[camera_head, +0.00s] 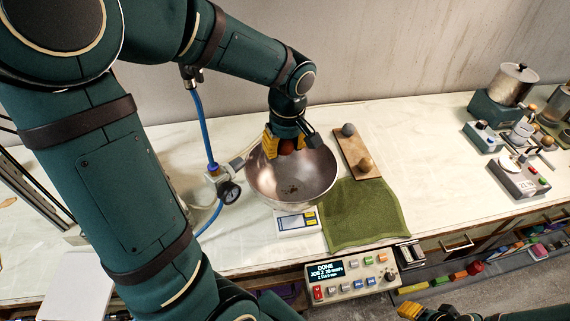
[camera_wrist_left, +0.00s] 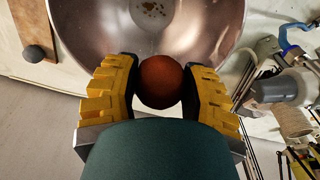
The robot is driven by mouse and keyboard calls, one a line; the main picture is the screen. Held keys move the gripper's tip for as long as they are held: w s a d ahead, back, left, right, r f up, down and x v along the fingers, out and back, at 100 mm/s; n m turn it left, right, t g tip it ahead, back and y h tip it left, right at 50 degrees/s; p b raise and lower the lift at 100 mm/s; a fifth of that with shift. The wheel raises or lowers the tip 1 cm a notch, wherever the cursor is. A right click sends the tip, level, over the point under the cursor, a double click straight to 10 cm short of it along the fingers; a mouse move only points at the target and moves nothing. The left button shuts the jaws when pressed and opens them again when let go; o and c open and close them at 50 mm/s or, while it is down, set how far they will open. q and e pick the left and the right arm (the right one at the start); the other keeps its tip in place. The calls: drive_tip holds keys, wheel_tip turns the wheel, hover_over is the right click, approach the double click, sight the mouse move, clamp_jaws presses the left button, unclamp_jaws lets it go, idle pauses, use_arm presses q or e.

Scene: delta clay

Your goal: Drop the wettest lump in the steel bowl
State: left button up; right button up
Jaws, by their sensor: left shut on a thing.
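My left gripper (camera_head: 285,146) is shut on a reddish-brown lump (camera_wrist_left: 159,82) and holds it over the steel bowl (camera_head: 262,184). In the left wrist view the lump sits between the yellow fingers, with the bowl (camera_wrist_left: 90,30) beneath and beyond it. A few dark crumbs lie on the bowl's bottom. A wooden board (camera_head: 349,146) right of the bowl bears a grey lump (camera_head: 348,129) at its far end and a tan-brown lump (camera_head: 365,164) at its near end. Part of my right gripper (camera_head: 412,310) shows at the bottom right edge; its fingertips are not clear.
A small scale with a display (camera_head: 297,222) stands in front of the bowl, beside a green towel (camera_head: 362,213). A control box (camera_head: 352,273) reads "DONE". A gauge with blue hose (camera_head: 229,192) stands left of the bowl. Instruments and a steel pot (camera_head: 512,84) stand far right.

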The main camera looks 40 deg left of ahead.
use_arm(q)
wheel_tip(320, 180, down, 6)
drive_tip(key=b, duration=0.4)
idle(0.3)
drive_tip(key=o, duration=1.3)
drive_tip(key=shift+c, duration=0.2)
drive_tip(key=r, duration=0.4)
drive_tip(key=d+r, duration=0.1)
drive_tip(key=r, duration=0.7)
drive_tip(key=shift+s+d, duration=0.2)
drive_tip(key=shift+s, duration=0.15)
